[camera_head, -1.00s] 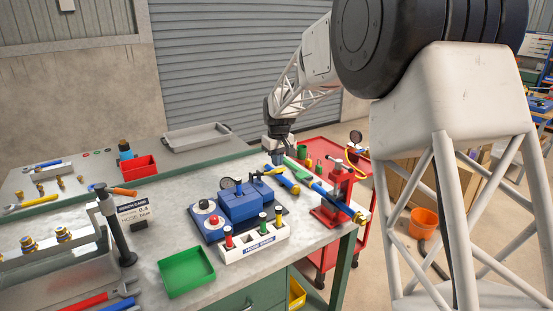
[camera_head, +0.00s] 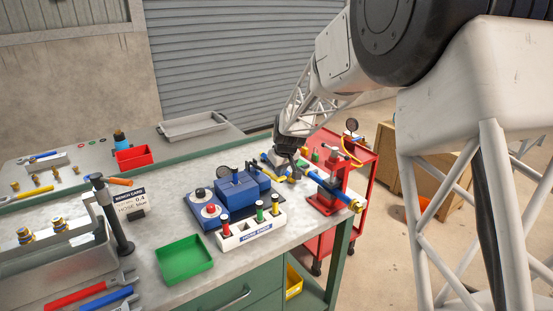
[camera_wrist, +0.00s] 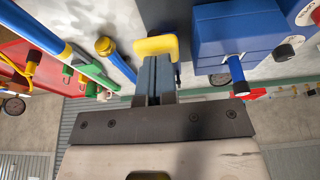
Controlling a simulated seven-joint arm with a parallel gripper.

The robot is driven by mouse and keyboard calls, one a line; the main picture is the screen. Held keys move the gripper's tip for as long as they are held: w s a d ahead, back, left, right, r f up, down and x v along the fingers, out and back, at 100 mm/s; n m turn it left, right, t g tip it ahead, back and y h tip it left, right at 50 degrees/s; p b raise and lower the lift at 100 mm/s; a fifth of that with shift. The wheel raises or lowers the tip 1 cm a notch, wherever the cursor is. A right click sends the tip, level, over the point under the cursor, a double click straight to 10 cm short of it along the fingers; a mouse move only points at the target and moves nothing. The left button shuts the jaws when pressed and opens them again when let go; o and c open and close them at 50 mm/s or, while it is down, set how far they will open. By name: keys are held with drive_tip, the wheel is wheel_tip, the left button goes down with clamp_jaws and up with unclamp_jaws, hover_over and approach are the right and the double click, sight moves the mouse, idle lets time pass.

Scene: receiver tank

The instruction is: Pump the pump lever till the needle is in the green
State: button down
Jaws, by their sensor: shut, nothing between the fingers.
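A blue box unit (camera_head: 238,197) stands on the bench, with a round gauge (camera_head: 224,172) behind it; the needle is too small to read. A short dark-tipped post (camera_head: 235,177) rises from the box, perhaps the pump lever. In the wrist view the box (camera_wrist: 222,40) is at upper right, with the post (camera_wrist: 237,75) pointing down. My gripper (camera_head: 291,172) is to the right of the unit, low over the bench. Its fingers (camera_wrist: 155,70) are shut and empty. A yellow piece (camera_wrist: 157,45) lies right at their tips; I cannot tell whether they touch it.
A red stand (camera_head: 325,195) holds a blue bar (camera_head: 330,184) to the right of my gripper. A white hose-ends rack (camera_head: 250,234) and green tray (camera_head: 184,258) stand in front. A red cart (camera_head: 360,165) with another gauge (camera_head: 351,125) stands beyond the bench's right edge.

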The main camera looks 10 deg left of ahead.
drive_tip(key=shift+s+d+f, duration=0.2)
drive_tip(key=shift+f, duration=0.5)
drive_tip(key=shift+s+d+f, duration=0.15)
drive_tip(key=shift+f, duration=0.55)
drive_tip(key=shift+r, duration=0.5)
drive_tip(key=r, duration=0.3)
drive_tip(key=shift+w+a+r, duration=0.2)
drive_tip(key=shift+r, duration=0.15)
drive_tip(key=s+d+v, duration=0.1)
drive_tip(key=v, duration=0.9)
drive_tip(key=shift+f, duration=0.25)
drive_tip(key=w+a+r+g+h, duration=0.2)
drive_tip(key=w+a+r, duration=0.5)
drive_tip(key=r, duration=0.2)
drive_tip(key=shift+w+a+r, duration=0.15)
drive_tip(key=shift+r, duration=0.15)
